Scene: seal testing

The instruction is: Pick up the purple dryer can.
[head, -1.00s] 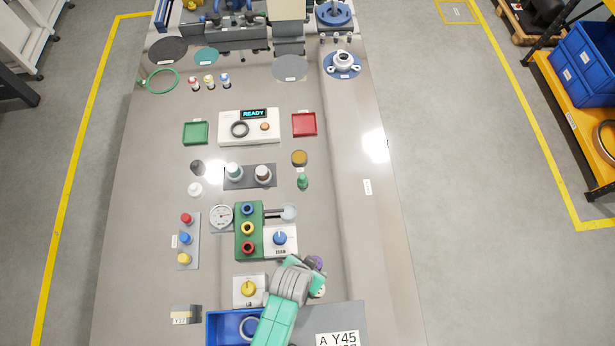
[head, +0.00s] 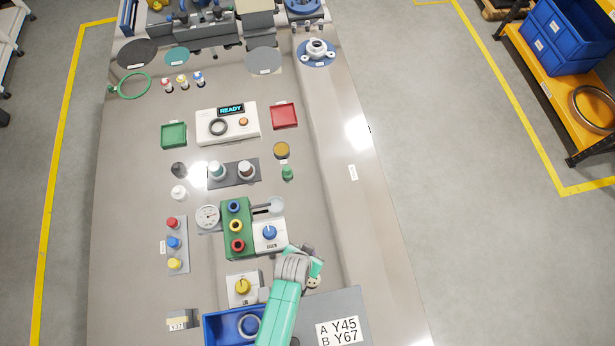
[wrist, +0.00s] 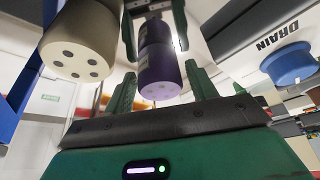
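The purple dryer can (wrist: 160,62) is a purple cylinder with a dark upper band. In the wrist view it stands between the green fingers of my gripper (wrist: 157,40), one on each side. A thin bright gap shows at the right finger; contact on the left is unclear. In the head view my gripper (head: 314,266) is at the lower middle of the bench, right of the white box with the blue knob, and mostly hides the can, leaving a small dark purple part (head: 308,248).
A cream can with holes in its end (wrist: 77,45) is close on the left in the wrist view. The DRAIN box with a blue knob (wrist: 288,62) is on the right. A blue bin (head: 215,329) and a grey labelled panel (head: 355,300) lie at the front.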

